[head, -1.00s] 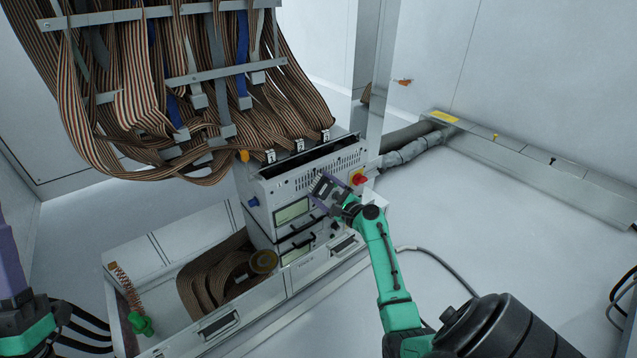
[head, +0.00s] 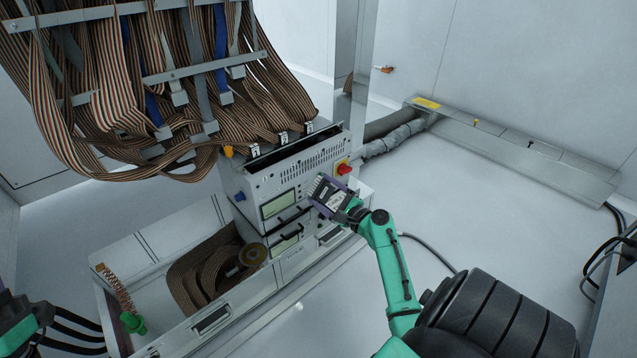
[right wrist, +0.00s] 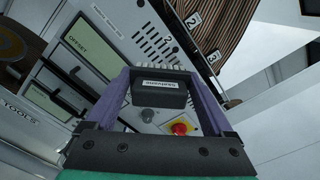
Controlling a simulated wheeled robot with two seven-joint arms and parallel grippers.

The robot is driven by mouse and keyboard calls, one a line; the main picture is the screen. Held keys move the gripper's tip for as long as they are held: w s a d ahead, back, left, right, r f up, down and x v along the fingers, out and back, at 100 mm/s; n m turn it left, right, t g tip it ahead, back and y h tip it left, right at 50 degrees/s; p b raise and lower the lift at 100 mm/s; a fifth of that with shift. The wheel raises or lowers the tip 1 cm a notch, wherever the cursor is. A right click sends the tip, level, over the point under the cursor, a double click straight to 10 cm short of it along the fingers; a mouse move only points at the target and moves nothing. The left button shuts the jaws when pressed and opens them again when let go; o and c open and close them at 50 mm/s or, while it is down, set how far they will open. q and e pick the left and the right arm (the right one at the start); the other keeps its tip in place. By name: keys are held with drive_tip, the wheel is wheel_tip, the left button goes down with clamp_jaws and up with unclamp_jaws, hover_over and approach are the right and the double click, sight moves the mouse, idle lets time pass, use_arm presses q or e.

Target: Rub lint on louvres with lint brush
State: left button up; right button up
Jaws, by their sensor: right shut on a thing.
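My right gripper (head: 333,200) is in front of the grey unit's front panel, its purple fingers shut on the lint brush (right wrist: 160,92). The brush is a dark block with a pale label and a row of whitish bristles along its far edge, which points to the panel. The louvres (head: 312,167) are dark slots in the panel, above and beyond the brush; they also show in the right wrist view (right wrist: 152,42). I cannot tell whether bristles touch the panel. Lint is too small to make out. My left gripper (head: 8,305) is barely in view at the left edge.
A red knob (head: 343,169) sits on the panel close right of the brush. Striped ribbon cables (head: 110,110) hang above the unit. An open drawer (head: 165,338) below holds coiled ribbon and a green-handled item (head: 133,322).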

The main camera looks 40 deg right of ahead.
sight(296, 170)
drive_tip(key=shift+w, duration=0.1)
idle(0.3)
drive_tip(key=shift+w+d+b, duration=0.1)
drive_tip(key=shift+w+b, duration=0.55)
drive_tip(key=shift+w, duration=2.7)
drive_tip(key=shift+w+b, duration=0.4)
drive_tip(key=shift+w, duration=0.65)
